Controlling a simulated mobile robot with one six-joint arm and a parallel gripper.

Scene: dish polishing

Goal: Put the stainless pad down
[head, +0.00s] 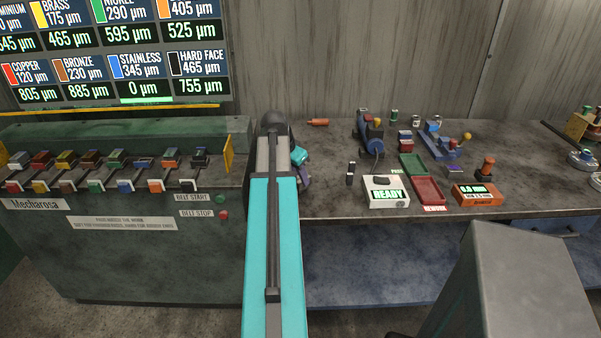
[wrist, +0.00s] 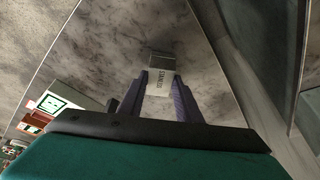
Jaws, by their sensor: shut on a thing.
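The stainless pad (wrist: 161,82) is a small pale block with lettering on its face. In the wrist view it sits between the two purple-grey fingers of my gripper (wrist: 160,78), which are shut on it. Beyond it is the grey, stained bench top (wrist: 110,45), with a dark patch just past the pad. I cannot tell whether the pad touches the bench. In the head view my gripper (head: 304,174) is over the left part of the bench, beside my teal arm. The pad cannot be made out there.
A white box reading READY (head: 386,192) and a small dark upright block (head: 350,173) stand to the right. An orange cylinder (head: 318,122) lies at the back.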

